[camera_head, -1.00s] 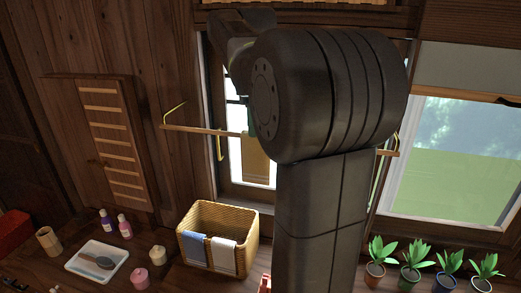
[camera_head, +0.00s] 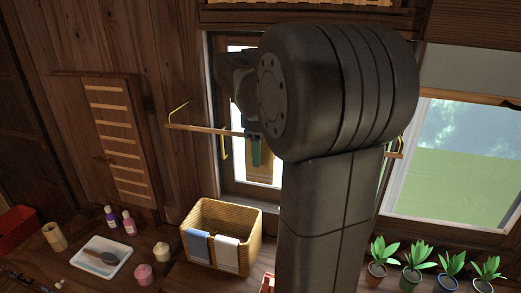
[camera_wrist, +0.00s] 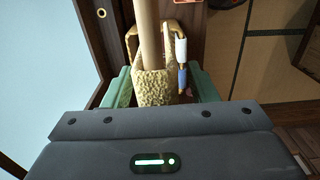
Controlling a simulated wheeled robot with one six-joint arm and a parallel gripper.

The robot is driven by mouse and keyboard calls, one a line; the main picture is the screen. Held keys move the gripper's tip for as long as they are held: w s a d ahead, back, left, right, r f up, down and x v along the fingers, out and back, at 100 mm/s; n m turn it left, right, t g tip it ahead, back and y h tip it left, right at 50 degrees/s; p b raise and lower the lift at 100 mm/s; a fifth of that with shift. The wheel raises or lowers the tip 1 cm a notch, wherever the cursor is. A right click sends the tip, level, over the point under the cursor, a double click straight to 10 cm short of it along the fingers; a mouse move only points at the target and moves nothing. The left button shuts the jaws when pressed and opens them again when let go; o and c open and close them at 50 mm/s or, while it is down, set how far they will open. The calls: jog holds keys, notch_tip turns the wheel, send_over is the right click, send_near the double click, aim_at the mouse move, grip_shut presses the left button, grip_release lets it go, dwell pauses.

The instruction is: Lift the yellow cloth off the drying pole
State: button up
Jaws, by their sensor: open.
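The yellow cloth (camera_head: 263,170) hangs over the drying pole (camera_head: 205,130) in front of the window in the head view, partly hidden by my arm. In the wrist view the cloth (camera_wrist: 153,88) is a fuzzy yellow fold over the pole (camera_wrist: 149,35). My gripper (camera_head: 255,150) points down at the cloth in the head view. In the wrist view my gripper (camera_wrist: 159,84) is open, with one green finger on each side of the cloth. Gaps seem to remain between fingers and cloth; contact cannot be told.
A wicker basket (camera_head: 217,219) with a blue and a white cloth over its rim stands below the pole. A white tray (camera_head: 100,258), bottles and jars are at left. Several potted plants (camera_head: 414,273) stand at lower right. The window is close behind the pole.

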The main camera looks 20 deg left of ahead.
jog(key=c, duration=1)
jog(key=shift+c, duration=0.2)
jog(key=shift+r, duration=0.1)
